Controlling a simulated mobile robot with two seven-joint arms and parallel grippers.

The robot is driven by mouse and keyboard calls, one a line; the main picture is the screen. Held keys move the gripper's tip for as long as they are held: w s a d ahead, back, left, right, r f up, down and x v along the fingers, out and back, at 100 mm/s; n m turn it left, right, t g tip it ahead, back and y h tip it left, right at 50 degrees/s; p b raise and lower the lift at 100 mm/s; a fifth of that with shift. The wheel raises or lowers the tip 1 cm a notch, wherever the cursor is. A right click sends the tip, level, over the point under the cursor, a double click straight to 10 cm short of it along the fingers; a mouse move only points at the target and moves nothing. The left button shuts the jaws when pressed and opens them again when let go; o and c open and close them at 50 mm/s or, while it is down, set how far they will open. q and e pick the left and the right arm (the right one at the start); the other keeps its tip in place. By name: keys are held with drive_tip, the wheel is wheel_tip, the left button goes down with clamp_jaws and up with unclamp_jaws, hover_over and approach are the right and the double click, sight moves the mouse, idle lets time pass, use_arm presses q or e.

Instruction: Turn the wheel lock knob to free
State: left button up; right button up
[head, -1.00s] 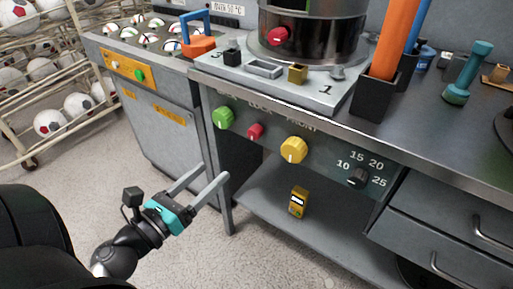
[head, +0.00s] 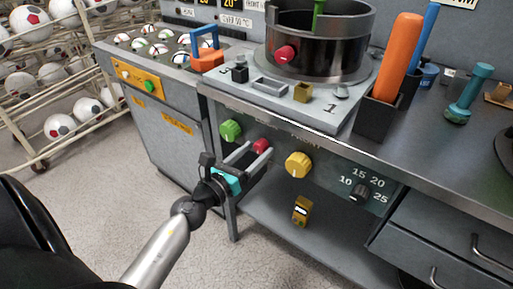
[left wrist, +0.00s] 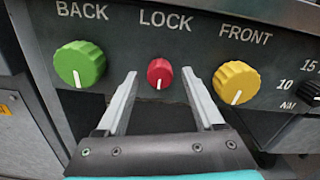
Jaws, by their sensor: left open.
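The red lock knob (left wrist: 160,73) sits on the dark panel under the word LOCK, between a green BACK knob (left wrist: 80,64) and a yellow FRONT knob (left wrist: 236,83). The white mark on the red knob points down. My left gripper (left wrist: 162,78) is open, with its two fingers reaching toward the panel on either side of the red knob; I cannot tell how far the tips are from it. My right gripper is not in view.
A dial with numbers (head: 359,192) is right of the yellow knob. Above the panel is a worktop (head: 330,128) with a round metal drum (head: 318,50). A small yellow device (head: 302,208) stands on the shelf below. A ball rack (head: 75,90) stands at left.

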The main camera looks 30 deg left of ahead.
use_arm(q)
drive_tip(key=shift+w, duration=0.45)
clamp_jaws()
idle(0.4)
